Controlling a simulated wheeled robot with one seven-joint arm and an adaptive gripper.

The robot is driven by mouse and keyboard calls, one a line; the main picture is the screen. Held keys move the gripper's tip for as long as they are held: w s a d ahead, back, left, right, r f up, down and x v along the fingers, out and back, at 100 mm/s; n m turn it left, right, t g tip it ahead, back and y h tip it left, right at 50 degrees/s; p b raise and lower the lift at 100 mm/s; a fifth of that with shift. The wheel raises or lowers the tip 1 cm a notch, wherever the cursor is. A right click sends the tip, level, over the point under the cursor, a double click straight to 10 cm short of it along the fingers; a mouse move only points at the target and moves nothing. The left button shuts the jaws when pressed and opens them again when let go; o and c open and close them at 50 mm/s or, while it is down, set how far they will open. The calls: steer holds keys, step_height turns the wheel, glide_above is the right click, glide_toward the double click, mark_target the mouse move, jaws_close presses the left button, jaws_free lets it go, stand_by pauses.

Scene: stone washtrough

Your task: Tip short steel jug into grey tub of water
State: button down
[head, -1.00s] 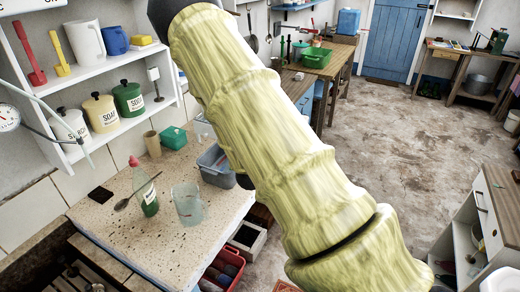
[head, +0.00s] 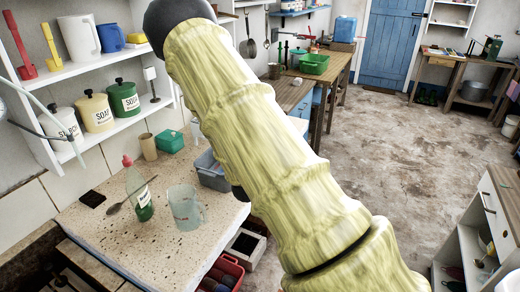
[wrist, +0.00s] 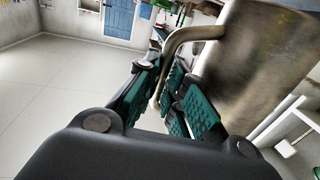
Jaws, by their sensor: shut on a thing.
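In the wrist view, my gripper (wrist: 165,97) has green pads closed around the curved metal handle of the short steel jug (wrist: 268,65). The jug's worn body fills the upper right of that view, and its contents do not show. In the head view my arm hides the gripper and the jug. The grey tub (head: 209,172) stands at the back right edge of the speckled counter, partly hidden behind my arm. I cannot make out the water in it.
On the speckled counter (head: 105,235) stand a clear measuring jug (head: 184,208), a green bottle (head: 138,190) with a spoon beside it, and a green box (head: 169,142). A wall shelf (head: 115,135) holds several canisters. Open floor (head: 400,160) lies to the right.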

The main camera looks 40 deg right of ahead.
steer(key=shift+a+r, duration=0.1)
steer(key=shift+r, duration=0.15)
steer(key=shift+s+r+n+p, duration=0.1)
steer(key=shift+r+n+p, duration=0.9)
steer(key=shift+p, duration=0.2)
steer(key=shift+f, duration=0.1)
steer(key=shift+r+n+p, duration=0.9)
steer(key=shift+n+p, duration=0.1)
steer(key=shift+p, duration=0.1)
steer(key=shift+w+a+r, duration=0.1)
steer(key=shift+w, duration=0.1)
